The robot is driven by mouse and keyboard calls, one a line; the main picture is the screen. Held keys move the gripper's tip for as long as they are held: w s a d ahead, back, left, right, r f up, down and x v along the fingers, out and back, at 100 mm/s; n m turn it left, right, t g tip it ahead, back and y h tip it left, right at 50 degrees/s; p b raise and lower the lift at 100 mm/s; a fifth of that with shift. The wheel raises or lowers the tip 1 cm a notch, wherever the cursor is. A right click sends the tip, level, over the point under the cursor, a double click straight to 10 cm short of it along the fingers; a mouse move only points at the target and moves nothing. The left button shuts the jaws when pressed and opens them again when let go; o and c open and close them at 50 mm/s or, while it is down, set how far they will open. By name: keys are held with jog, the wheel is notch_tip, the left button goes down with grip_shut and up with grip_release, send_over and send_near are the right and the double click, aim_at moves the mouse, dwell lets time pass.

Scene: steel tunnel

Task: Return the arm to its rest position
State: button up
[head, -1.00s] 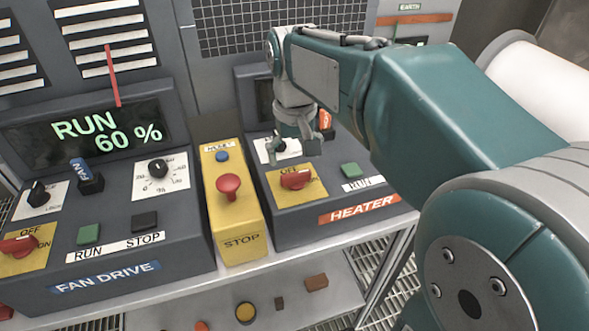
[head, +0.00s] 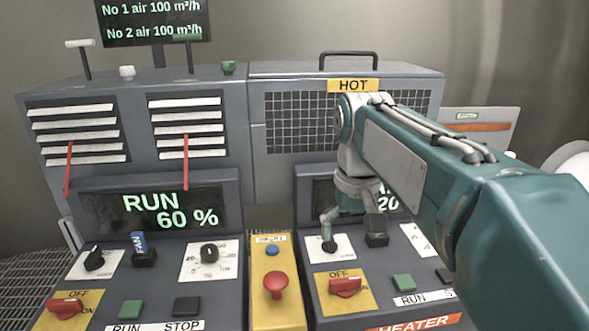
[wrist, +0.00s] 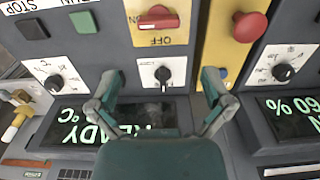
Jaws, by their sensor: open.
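My arm reaches in from the right in the head view, over the heater panel (head: 380,290). My gripper (head: 352,238) hangs down over the panel's upper part, fingers spread and empty. In the wrist view my gripper (wrist: 163,88) is open, and a black knob (wrist: 162,75) on a white plate shows between and beyond the fingers. I cannot tell the gap between the fingertips and the panel. The heater display (head: 350,195) is partly hidden by the gripper.
A red emergency button (head: 276,284) on a yellow box stands left of the heater panel. The fan panel (head: 230,262) is further left, its display (head: 150,209) reading RUN 60 %. A grille cabinet (head: 290,120) marked HOT stands behind. Open space lies above the panels.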

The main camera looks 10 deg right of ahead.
jog(key=s+f+t, duration=0.5)
jog(key=s+f, duration=0.5)
jog(key=s, duration=0.3)
jog(key=shift+s, duration=0.35)
dwell(1.2)
